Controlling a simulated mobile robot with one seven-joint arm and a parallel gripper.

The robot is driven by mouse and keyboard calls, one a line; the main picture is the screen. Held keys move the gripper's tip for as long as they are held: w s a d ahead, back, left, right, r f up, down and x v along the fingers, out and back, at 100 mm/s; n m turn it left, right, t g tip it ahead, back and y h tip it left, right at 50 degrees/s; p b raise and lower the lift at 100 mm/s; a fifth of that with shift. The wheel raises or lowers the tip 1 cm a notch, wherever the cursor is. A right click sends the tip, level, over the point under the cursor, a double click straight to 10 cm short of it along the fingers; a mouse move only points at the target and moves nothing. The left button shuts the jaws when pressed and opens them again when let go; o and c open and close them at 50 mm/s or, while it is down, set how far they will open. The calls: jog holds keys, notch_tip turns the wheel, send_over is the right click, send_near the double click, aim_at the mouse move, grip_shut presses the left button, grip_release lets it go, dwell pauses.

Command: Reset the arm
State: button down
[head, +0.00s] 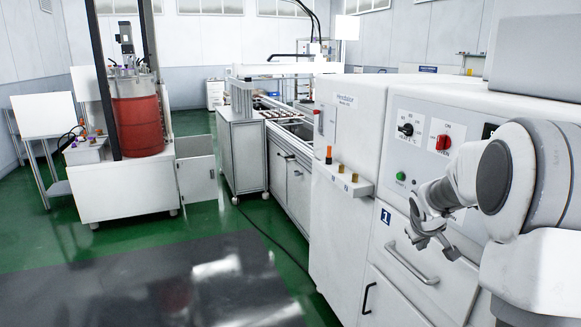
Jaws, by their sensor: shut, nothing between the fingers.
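My arm reaches in from the right edge in the head view, bent in front of a white machine cabinet. My gripper (437,244) hangs at its end, tilted downward, in front of the cabinet's drawer with the number 1 label. Its jaws are small in the picture; they are shut and hold nothing. It looks close to the cabinet front, and I cannot tell the exact gap.
The white cabinet (345,130) has knobs, a green button (401,176) and a drawer handle (413,262). A small shelf (343,180) juts from it. A red drum (137,115) stands on a white base at left. The floor (190,280) in front is clear.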

jog(key=s+a+r+m+y+p, duration=0.1)
jog(key=s+a+r+m+p, duration=0.15)
jog(key=s+a+r, duration=1.1)
jog(key=s+a+y+p, duration=0.1)
jog(key=s+a, duration=0.2)
jog(key=s, duration=0.6)
jog(key=s+a+r+y+p, duration=0.1)
jog(key=s+a, duration=0.3)
jog(key=s, duration=0.6)
jog(key=shift+s+r+g+y+p, duration=0.2)
jog(key=shift+s+g+y+p, duration=0.15)
jog(key=shift+p, duration=0.2)
jog(key=shift+w, duration=0.1)
